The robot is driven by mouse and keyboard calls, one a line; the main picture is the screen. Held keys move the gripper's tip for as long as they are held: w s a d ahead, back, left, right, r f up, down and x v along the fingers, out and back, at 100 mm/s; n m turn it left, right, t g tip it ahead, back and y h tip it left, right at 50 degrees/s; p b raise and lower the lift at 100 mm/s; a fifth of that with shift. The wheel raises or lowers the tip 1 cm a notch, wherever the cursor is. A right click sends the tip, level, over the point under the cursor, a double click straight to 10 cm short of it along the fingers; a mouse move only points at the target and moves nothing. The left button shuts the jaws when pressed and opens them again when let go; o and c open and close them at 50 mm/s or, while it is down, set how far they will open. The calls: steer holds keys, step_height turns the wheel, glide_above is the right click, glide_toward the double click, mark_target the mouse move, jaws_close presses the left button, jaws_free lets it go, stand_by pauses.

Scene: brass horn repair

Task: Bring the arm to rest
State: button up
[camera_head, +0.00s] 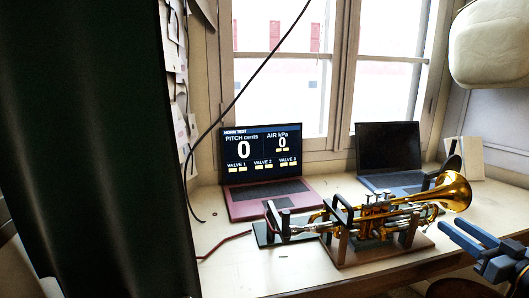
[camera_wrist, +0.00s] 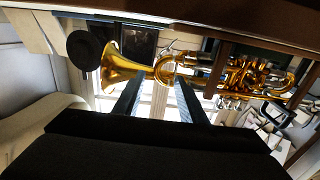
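My gripper (camera_head: 450,229) is at the lower right of the head view, to the right of the brass trumpet (camera_head: 380,224) and below its bell. Its two blue fingers are apart. In the wrist view, the fingers of my gripper (camera_wrist: 159,84) stand apart with nothing between them. The trumpet lies level in a wooden stand (camera_head: 380,252) on the bench, with its bell to the right. In the wrist view the trumpet (camera_wrist: 125,67) crosses the upper part, beyond the fingertips. My gripper shows no contact with it.
A red laptop (camera_head: 262,165) at the back of the bench reads pitch 0 and air 0. A darker laptop (camera_head: 388,157) stands to its right. A dark green curtain or panel (camera_head: 95,150) fills the left. A pale rounded object (camera_head: 490,45) hangs at upper right. Bare bench (camera_head: 232,262) shows at front left.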

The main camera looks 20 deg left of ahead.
steer(key=s+d+f+m+g+h+p, duration=0.1)
steer(key=s+d+f+m+g+h, duration=0.45)
steer(key=h, duration=0.55)
steer(key=s+a+m+g, duration=0.1)
steer(key=s+a+g, duration=0.3)
steer(key=s, duration=0.7)
steer(key=s+a+r+g+p, duration=0.1)
steer(key=s+a+g, duration=0.3)
steer(key=s, duration=0.8)
steer(key=shift+s+a+m+g, duration=0.25)
steer(key=shift+a+m+g, duration=0.1)
steer(key=shift+g, duration=0.2)
steer(key=shift+d, duration=0.1)
